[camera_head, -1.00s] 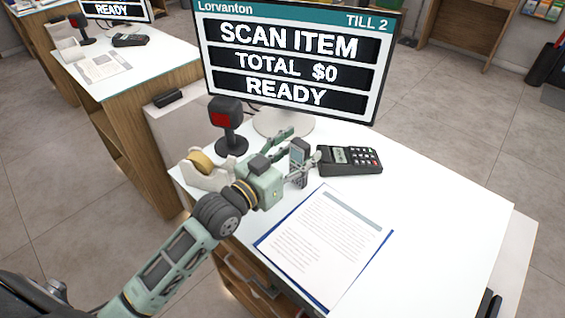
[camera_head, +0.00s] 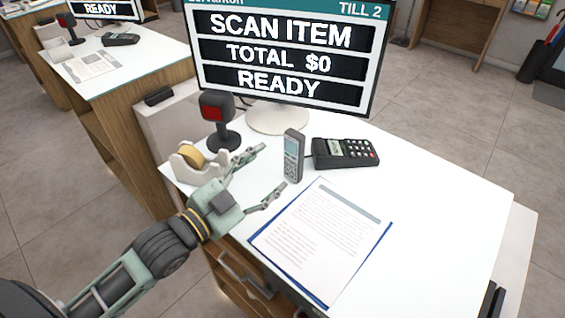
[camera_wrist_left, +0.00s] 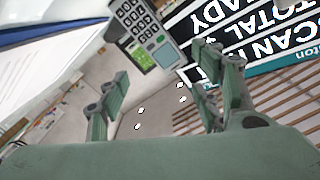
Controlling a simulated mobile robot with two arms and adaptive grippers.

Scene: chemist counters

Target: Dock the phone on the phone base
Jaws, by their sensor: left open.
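The grey phone (camera_head: 293,160) stands upright on the white counter, left of the card terminal. I cannot make out a separate phone base at its foot. My left gripper (camera_head: 272,169) is open and empty, with its fingers apart to the left of the phone and clear of it. My right gripper is not in view.
The card terminal (camera_head: 345,152) lies right of the phone, and a monitor (camera_head: 280,60) stands behind. A red-faced scanner (camera_head: 217,108) and a tape dispenser (camera_head: 193,165) are at the left. A clipboard with paper (camera_head: 325,235) lies in front. The counter's right side is clear.

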